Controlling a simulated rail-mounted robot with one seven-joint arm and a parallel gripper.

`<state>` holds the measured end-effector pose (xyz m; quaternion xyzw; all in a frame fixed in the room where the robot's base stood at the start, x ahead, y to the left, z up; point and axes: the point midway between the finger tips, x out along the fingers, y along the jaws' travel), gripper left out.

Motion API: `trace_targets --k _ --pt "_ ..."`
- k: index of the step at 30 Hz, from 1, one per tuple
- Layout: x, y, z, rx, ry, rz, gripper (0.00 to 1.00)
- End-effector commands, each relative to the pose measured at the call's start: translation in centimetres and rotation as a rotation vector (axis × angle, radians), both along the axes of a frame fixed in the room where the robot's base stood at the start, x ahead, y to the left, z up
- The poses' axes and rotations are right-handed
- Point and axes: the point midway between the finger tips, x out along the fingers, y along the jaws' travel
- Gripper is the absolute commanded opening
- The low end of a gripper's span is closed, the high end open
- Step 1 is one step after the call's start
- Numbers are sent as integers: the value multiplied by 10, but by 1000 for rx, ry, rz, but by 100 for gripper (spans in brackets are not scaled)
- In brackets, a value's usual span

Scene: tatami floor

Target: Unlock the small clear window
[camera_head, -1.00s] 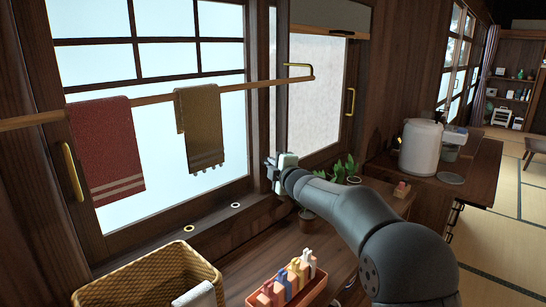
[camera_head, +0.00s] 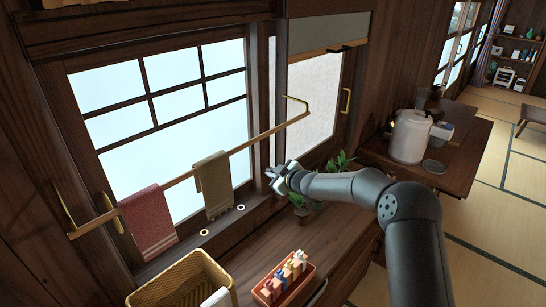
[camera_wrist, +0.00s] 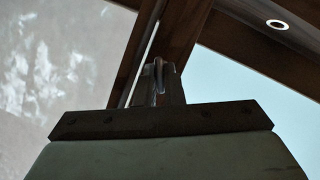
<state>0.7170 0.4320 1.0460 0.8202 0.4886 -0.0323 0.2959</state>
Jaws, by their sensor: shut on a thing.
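The clear window (camera_head: 165,115) with dark muntins stands at the left in the head view, and its pale pane (camera_wrist: 265,75) fills the right of the wrist view. A frosted window (camera_head: 313,95) is to its right. My gripper (camera_head: 273,174) is at the dark wooden post between the two windows, near its lower part. In the wrist view my gripper (camera_wrist: 160,82) is shut on a small grey latch-like piece (camera_wrist: 159,67) at the wooden frame. The fingers hide much of this piece, so I cannot tell whether it is turned.
A towel rail (camera_head: 240,147) with a red towel (camera_head: 149,220) and an olive towel (camera_head: 213,186) crosses the clear window. Below are a wicker basket (camera_head: 165,295), a reddish tray (camera_head: 309,275) and a green plant (camera_head: 338,162). A white kettle-like pot (camera_head: 409,138) stands to the right.

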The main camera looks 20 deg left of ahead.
Motion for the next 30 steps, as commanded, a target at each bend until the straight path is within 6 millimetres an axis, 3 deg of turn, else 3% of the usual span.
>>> trace_targets --k 15,30 --pt "3 -1 0 149 349 1 0" --pt "3 -1 0 191 447 -1 0"
